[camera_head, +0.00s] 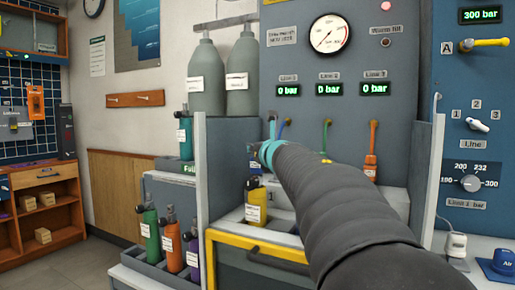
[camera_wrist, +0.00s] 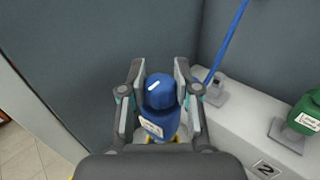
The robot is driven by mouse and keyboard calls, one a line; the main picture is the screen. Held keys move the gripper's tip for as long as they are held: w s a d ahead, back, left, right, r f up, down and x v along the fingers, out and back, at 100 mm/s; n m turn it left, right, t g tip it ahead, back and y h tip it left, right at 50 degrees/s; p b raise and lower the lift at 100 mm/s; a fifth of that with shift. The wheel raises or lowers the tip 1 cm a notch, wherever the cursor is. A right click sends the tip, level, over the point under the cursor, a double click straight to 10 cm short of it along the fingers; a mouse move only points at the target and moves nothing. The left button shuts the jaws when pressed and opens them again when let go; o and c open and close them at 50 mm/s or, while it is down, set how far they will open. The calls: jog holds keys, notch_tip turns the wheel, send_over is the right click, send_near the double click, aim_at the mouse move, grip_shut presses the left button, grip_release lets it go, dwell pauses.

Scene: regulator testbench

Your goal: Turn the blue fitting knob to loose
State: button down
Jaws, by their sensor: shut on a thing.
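The blue fitting knob (camera_wrist: 160,95), with a short white mark on its top, sits between the two fingers of my gripper (camera_wrist: 160,80) in the wrist view. The fingers are shut on it from left and right. A white label shows on the blue body just below the knob. In the head view my arm reaches in from the lower right, and its wrist hides the blue fitting and the gripper's fingers.
A blue hose (camera_wrist: 225,45) rises right of the knob. A green fitting (camera_wrist: 306,115) stands farther right on the bench. Grey panels (camera_wrist: 95,60) stand close behind and at the side. A yellow bottle (camera_head: 256,205) is below my wrist.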

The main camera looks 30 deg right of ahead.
dwell(0.4)
jog(key=c, duration=0.8)
grip_release()
jog(key=shift+s, duration=0.1)
jog(key=s, duration=0.4)
jog(key=s+a, duration=0.1)
jog(key=s, duration=0.6)
jog(key=shift+s+a, duration=0.3)
jog(key=shift+s, duration=0.1)
